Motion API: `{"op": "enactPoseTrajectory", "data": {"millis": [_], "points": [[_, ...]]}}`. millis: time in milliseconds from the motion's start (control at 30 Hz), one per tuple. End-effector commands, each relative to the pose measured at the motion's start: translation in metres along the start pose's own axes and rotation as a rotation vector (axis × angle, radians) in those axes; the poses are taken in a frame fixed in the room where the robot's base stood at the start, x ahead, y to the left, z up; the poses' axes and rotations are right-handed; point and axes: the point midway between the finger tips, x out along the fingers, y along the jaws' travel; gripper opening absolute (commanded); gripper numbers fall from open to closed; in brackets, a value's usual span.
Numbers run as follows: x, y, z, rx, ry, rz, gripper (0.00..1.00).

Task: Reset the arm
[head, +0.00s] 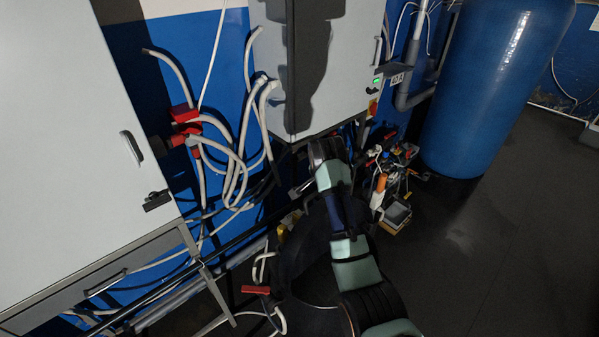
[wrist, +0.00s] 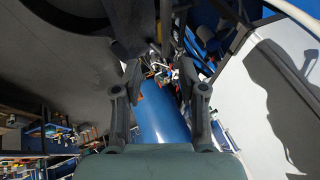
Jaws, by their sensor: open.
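My arm (head: 352,262) rises from the lower middle of the head view and reaches up toward the underside of the grey cabinet. Its far end is dark against the cabinet, and the fingers cannot be made out there. In the wrist view my gripper (wrist: 162,88) has its two fingers spread apart. Nothing is held between them. A blue tank (wrist: 160,115) shows behind the gap, well beyond the fingertips.
A grey cabinet (head: 345,65) hangs close to my arm's end. A larger cabinet (head: 70,110) stands at left, with pale hoses (head: 235,165) between. A blue tank (head: 497,80) and cluttered small items (head: 395,165) are at right. Dark floor (head: 500,250) is clear at lower right.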

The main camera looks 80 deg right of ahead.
Motion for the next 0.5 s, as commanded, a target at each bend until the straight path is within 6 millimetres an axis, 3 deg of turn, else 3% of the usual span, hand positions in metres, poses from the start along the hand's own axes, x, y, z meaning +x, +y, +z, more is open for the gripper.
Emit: {"op": "enactPoseTrajectory", "data": {"millis": [367,467,500], "points": [[-0.001,-0.002,0.004,-0.011,-0.002,-0.005,0.41],[-0.012,-0.014,0.038,-0.101,-0.018,-0.051,0.41],[-0.02,-0.021,0.061,-0.165,-0.028,-0.083,0.41]]}}
